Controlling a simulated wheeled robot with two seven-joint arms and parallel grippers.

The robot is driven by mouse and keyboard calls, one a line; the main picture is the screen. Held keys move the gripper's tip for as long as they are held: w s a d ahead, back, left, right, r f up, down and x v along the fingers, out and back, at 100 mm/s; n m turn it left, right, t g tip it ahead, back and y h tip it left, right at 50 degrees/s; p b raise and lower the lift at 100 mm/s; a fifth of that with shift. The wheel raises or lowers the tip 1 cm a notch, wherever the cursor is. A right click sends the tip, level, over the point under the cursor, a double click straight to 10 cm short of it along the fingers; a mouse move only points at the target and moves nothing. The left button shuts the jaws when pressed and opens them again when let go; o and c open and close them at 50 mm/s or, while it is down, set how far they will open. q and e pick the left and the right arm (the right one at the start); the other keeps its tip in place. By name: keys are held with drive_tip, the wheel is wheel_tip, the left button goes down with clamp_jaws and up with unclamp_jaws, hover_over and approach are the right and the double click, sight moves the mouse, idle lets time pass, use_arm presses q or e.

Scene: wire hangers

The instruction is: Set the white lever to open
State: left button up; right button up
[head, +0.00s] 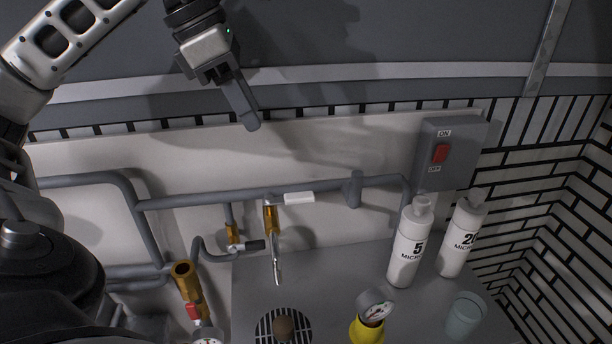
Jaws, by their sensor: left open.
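The white lever (299,198) is a short white handle lying about level, pointing right from the top of a brass valve (270,218). It lies just below the grey horizontal pipe (325,188) on the wall, and a silver spout hangs below the valve. My left gripper (247,118) is open, empty and pointing down, in the upper middle of the head view. It shows above and a little left of the white lever, clearly apart from it. One finger shows well; the other is mostly hidden behind it. My right gripper is not in view.
A black lever (255,245) on a smaller brass valve sits left of the spout. Two white bottles (407,245) (461,235), a gauge (375,307) and a cup (465,316) stand on the grey counter.

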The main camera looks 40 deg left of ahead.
sight(297, 195)
use_arm(q)
drive_tip(key=b+x, duration=0.1)
drive_tip(key=x, duration=1.4)
drive_tip(key=shift+d+f, duration=0.1)
drive_tip(key=shift+f, duration=0.1)
clamp_jaws()
